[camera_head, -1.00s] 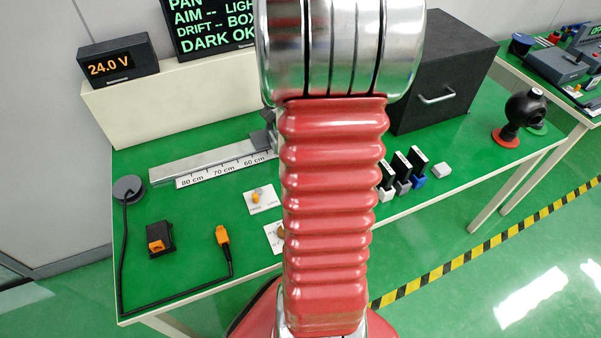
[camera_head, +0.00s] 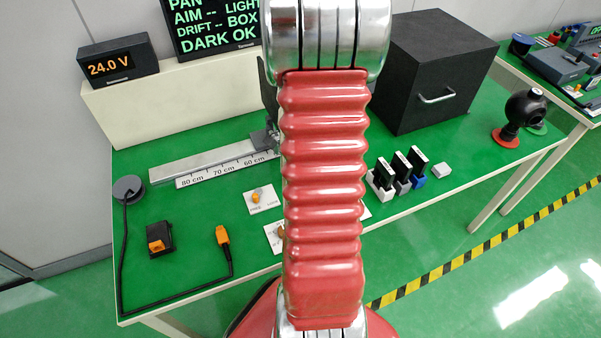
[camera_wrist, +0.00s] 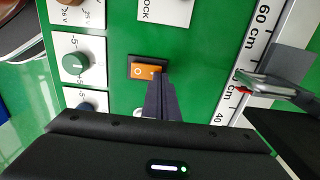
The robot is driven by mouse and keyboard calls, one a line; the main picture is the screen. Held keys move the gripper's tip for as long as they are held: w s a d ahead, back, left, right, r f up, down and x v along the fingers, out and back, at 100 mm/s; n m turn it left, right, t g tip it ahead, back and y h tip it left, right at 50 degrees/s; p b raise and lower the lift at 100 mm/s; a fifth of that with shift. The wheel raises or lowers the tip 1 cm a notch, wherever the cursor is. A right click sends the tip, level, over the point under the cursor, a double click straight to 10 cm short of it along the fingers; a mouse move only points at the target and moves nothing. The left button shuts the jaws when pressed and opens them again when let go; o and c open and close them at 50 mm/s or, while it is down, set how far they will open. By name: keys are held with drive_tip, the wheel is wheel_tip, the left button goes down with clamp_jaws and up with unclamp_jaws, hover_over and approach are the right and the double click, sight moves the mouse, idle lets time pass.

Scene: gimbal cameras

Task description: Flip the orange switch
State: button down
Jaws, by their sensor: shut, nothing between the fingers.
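The orange switch (camera_wrist: 142,71) shows in the wrist view, a small orange rocker in a dark frame on the green panel. My gripper (camera_wrist: 160,80) is shut and empty. Its dark fingertips overlap the right end of the switch in the picture; I cannot tell whether they touch it. Part of the switch's right side is hidden behind them. In the head view my red arm hides the switch and the gripper.
A green knob (camera_wrist: 76,63) and a blue knob (camera_wrist: 88,106) sit left of the switch. A centimetre scale (camera_wrist: 262,35) runs on the right, with a metal clamp (camera_wrist: 265,84) on it. A black box (camera_head: 432,75) stands behind on the right.

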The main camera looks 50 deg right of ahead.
drive_tip(key=shift+w, duration=0.15)
drive_tip(key=shift+a+f, duration=0.1)
drive_tip(key=shift+f, duration=0.05)
drive_tip(key=shift+s+a+r, duration=0.25)
drive_tip(key=shift+s+r, duration=0.2)
drive_tip(key=shift+s, duration=0.25)
idle(0.4)
wheel_tip(320, 180, up, 14)
drive_tip(key=w+d, duration=0.1)
drive_tip(key=w, duration=0.1)
idle(0.5)
